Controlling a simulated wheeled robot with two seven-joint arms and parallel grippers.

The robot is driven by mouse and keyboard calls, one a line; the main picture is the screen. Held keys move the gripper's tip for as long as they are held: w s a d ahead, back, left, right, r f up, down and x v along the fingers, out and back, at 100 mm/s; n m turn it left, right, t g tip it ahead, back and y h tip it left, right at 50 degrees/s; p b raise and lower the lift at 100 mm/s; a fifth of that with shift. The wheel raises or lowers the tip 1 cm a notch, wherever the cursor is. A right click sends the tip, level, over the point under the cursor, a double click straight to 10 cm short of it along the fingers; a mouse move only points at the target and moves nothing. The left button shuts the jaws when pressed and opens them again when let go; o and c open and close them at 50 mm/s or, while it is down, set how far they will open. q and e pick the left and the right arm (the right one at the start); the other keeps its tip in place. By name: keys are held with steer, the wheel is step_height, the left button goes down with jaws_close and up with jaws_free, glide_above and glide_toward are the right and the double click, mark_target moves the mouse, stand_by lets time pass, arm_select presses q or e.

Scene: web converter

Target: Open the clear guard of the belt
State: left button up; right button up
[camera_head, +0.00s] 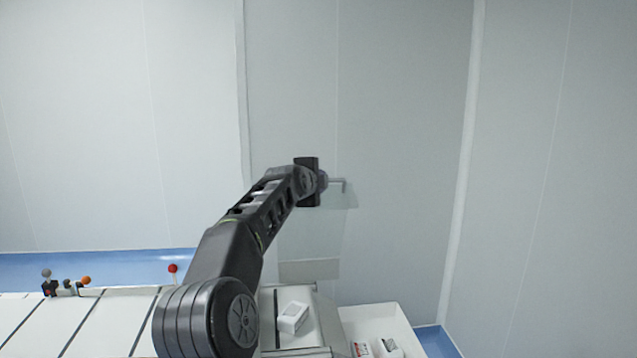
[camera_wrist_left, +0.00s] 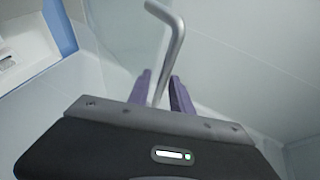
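The clear guard (camera_head: 312,238) shows as a faint see-through panel standing up above the machine, behind my left arm in the head view. It also shows as a pale sheet at the upper left of the left wrist view (camera_wrist_left: 135,45). Its bent grey metal handle (camera_head: 339,183) sticks out to the right of my left gripper (camera_head: 322,181). In the wrist view the handle (camera_wrist_left: 172,48) runs down between the two purple fingers of the left gripper (camera_wrist_left: 163,92), which close around it. The fingers hide part of it. My right gripper is not in view.
A small white box (camera_head: 293,317) sits on the machine top below the raised panel. A white tray (camera_head: 375,318) is at the lower right. A red-knobbed lever (camera_head: 173,268) and an orange knob (camera_head: 85,280) stand at the left. Plain walls are behind.

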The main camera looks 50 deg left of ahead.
arm_select(q)
steer(key=shift+o, duration=0.3)
steer(key=shift+s+d, duration=0.1)
steer(key=shift+s, duration=0.15)
steer(key=b+v, duration=0.4)
steer(key=v, duration=0.3)
steer(key=shift+s, duration=0.1)
stand_by(0.3)
